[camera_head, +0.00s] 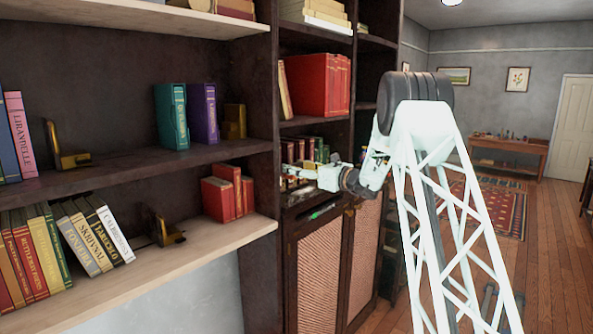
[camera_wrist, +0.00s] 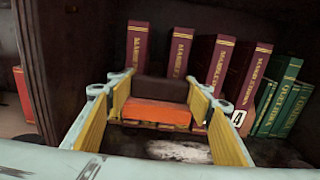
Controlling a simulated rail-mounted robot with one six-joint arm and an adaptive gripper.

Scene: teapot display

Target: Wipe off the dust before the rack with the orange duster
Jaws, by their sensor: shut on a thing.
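My gripper (camera_wrist: 160,84) has its two yellow fingers on either side of the orange duster (camera_wrist: 160,113) in the wrist view and is shut on it. A dark brown block shows just beyond the orange part; I cannot tell if it belongs to the duster. A whitish dust patch (camera_wrist: 178,151) lies on the dark shelf, nearer the wrist camera than the duster. In the head view my gripper (camera_head: 298,171) reaches into the dark cabinet; the duster cannot be made out there.
Dark red books (camera_wrist: 181,52) stand behind the duster, with green books (camera_wrist: 283,100) at the right. A small light tag with a dark mark (camera_wrist: 239,119) shows near the right finger. A green object (camera_head: 322,211) lies on the cabinet ledge. Bookshelves fill the left; open floor lies right.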

